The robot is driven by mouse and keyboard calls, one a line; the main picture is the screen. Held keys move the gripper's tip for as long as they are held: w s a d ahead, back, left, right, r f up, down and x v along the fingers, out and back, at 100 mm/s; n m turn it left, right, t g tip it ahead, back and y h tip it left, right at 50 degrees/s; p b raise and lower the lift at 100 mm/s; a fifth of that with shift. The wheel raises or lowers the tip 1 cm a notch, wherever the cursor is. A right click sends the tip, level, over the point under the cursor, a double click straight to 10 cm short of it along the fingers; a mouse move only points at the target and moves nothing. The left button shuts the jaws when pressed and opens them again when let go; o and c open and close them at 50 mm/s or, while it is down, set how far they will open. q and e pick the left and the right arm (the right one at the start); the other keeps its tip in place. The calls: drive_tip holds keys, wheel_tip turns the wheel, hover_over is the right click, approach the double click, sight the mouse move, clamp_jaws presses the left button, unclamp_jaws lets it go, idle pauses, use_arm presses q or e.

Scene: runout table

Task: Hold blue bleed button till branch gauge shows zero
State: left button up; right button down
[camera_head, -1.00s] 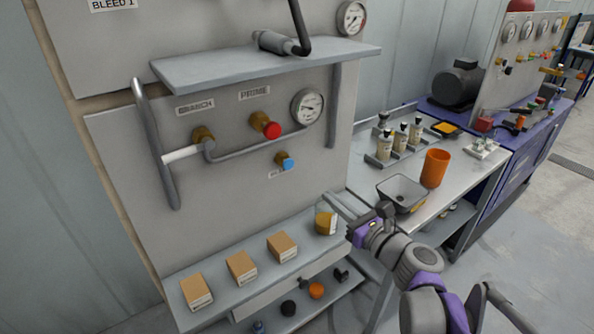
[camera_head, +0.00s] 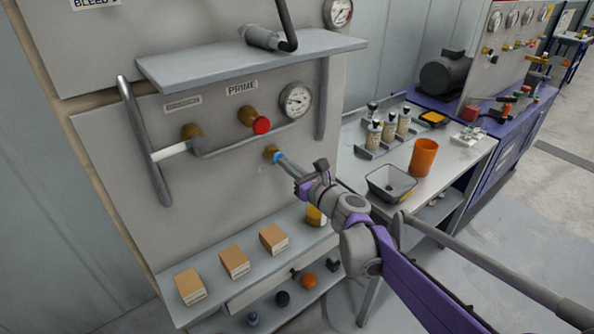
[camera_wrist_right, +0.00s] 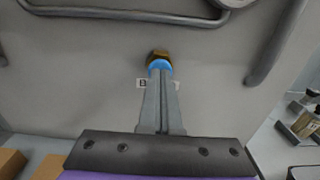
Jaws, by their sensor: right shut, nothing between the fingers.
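The blue bleed button (camera_head: 275,157) sits on a brass fitting low on the grey panel; it also shows in the right wrist view (camera_wrist_right: 159,65). My right gripper (camera_head: 279,160) is shut and empty, its fingertips (camera_wrist_right: 160,74) at the button's face. They overlap the button's lower part; whether they press it in, I cannot tell. The round gauge (camera_head: 296,99) is up and right of the button, beside the red PRIME button (camera_head: 261,125). Its needle is too small to read. My left gripper is not in view.
A grey pipe handle (camera_head: 145,140) and a white lever (camera_head: 170,152) stand out at the panel's left. A shelf (camera_head: 250,62) juts out above. Small boxes (camera_head: 234,262) line the ledge below. A side table with an orange cup (camera_head: 423,157) stands at right.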

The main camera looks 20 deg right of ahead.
drive_tip(key=shift+w+a, duration=0.1)
drive_tip(key=shift+w, duration=0.1)
drive_tip(key=shift+w+a+r, duration=0.2)
drive_tip(key=shift+w+a, duration=0.05)
drive_tip(key=shift+w, duration=0.5)
drive_tip(key=shift+a, duration=0.1)
idle(0.9)
